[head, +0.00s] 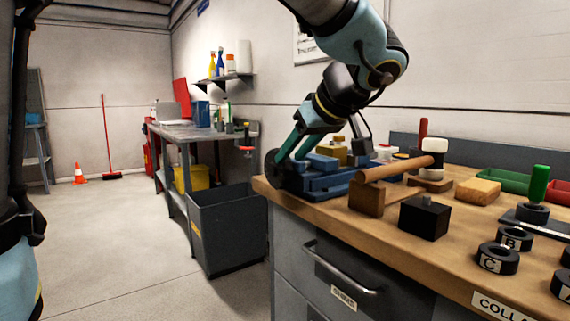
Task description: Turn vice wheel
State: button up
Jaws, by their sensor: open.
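The blue vice (330,184) sits at the left end of the wooden workbench. Its dark round wheel (273,172) is on the vice's left side, at the bench's end. My gripper (287,157) reaches down from above, with its teal fingers slanting toward the wheel. The fingers are open, and their tips are close to the wheel's upper right side. I cannot tell whether they touch it. The fingers and the vice body partly cover the wheel.
A grey bin (228,228) stands on the floor left of the bench, with open floor beyond.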

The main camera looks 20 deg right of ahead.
jog(key=v, duration=0.5)
jog(key=shift+s+r, duration=0.1)
jog(key=shift+s, duration=0.05)
dwell(0.3)
